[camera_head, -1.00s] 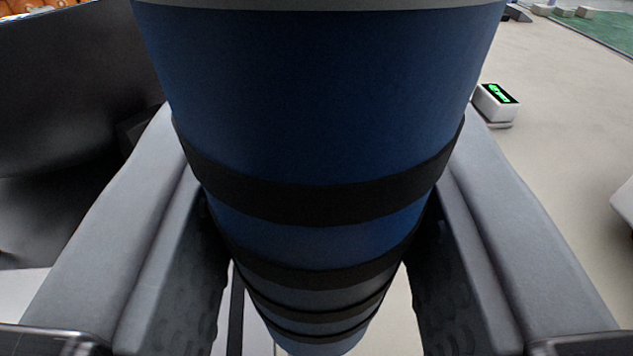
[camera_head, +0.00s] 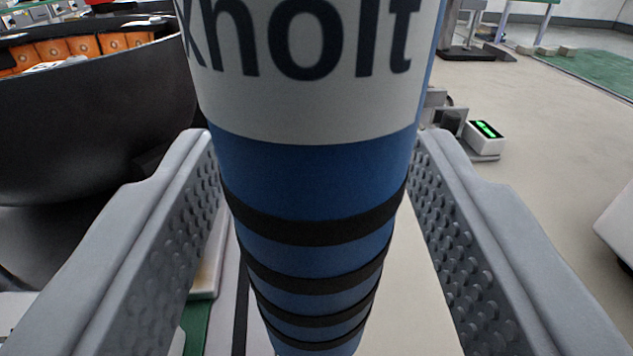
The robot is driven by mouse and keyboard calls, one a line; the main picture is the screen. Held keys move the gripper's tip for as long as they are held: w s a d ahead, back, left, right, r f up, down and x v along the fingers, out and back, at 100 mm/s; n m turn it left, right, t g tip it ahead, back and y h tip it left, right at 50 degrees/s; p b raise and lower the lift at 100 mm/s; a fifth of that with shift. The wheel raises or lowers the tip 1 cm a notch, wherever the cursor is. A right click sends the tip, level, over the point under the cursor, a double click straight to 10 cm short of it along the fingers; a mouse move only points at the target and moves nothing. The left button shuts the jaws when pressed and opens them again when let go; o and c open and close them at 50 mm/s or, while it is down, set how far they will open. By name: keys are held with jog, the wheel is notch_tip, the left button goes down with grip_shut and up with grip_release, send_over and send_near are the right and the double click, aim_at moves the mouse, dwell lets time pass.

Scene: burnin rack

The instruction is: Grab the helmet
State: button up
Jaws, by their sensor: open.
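I see no helmet in this view. My gripper (camera_head: 318,150) is open, with its two grey ridged fingers spread to the left and right. Between them stands a tall blue cylinder (camera_head: 310,175) with black bands and a white label with dark letters, partly cut off, ending in "xholt". It narrows towards the bottom of the picture. The fingertips are close to its sides, with wider gaps lower down. I cannot tell whether either tip touches it.
A large black bowl (camera_head: 90,110) with orange parts (camera_head: 80,47) inside stands at left. A small white device with a green display (camera_head: 485,135) stands at right. Pale floor (camera_head: 545,120) is open on the right, with a green area (camera_head: 600,72) farther back. A white object's edge (camera_head: 618,225) is at far right.

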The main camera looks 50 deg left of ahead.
jog(key=v, duration=1)
jog(key=shift+s, duration=0.2)
jog(key=shift+d+r, duration=0.1)
jog(key=shift+d, duration=0.05)
